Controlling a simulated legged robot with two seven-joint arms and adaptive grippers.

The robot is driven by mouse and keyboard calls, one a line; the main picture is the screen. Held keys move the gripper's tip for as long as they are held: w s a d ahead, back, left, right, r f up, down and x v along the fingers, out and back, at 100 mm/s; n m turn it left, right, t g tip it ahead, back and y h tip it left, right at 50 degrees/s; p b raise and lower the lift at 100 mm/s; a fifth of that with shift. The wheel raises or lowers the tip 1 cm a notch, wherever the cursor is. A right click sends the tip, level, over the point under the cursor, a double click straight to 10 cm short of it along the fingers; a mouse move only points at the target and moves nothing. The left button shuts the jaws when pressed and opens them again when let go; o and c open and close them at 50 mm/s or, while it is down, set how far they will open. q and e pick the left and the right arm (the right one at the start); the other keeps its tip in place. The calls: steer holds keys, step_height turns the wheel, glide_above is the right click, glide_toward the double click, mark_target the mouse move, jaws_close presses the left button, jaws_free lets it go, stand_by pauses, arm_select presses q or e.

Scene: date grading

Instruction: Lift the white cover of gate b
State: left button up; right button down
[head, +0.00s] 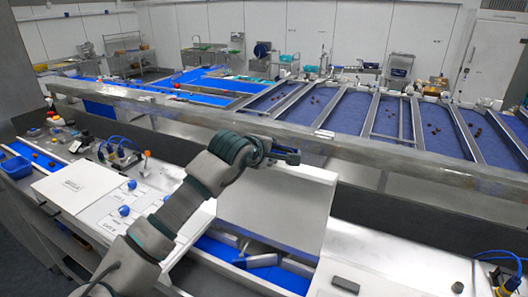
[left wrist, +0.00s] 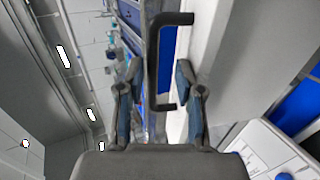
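A large white cover (head: 275,208) stands raised and tilted over an open channel with a blue belt (head: 235,262) in the head view. I cannot read a gate label on it. My left gripper (head: 287,156) is at the cover's upper edge. In the left wrist view, a black bar handle (left wrist: 153,62) runs between the fingers of my left gripper (left wrist: 160,76), in front of the pale cover face (left wrist: 215,50). The fingers are apart, with visible gaps beside the bar. A silver metal flap (head: 256,261) lies in the channel. My right gripper is not in view.
Flat white panels with blue knobs (head: 124,211) lie to the left. A dark grey block (head: 345,284) sits on the white top at right. A long metal rail (head: 330,146) runs behind the cover, with blue lanes (head: 340,112) beyond it. Blue cables (head: 500,256) lie at far right.

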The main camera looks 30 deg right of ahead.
arm_select(q)
steer(key=v, duration=1.1)
steer(key=shift+f, duration=0.15)
steer(key=shift+w+d, duration=0.1)
steer(key=shift+d, duration=0.15)
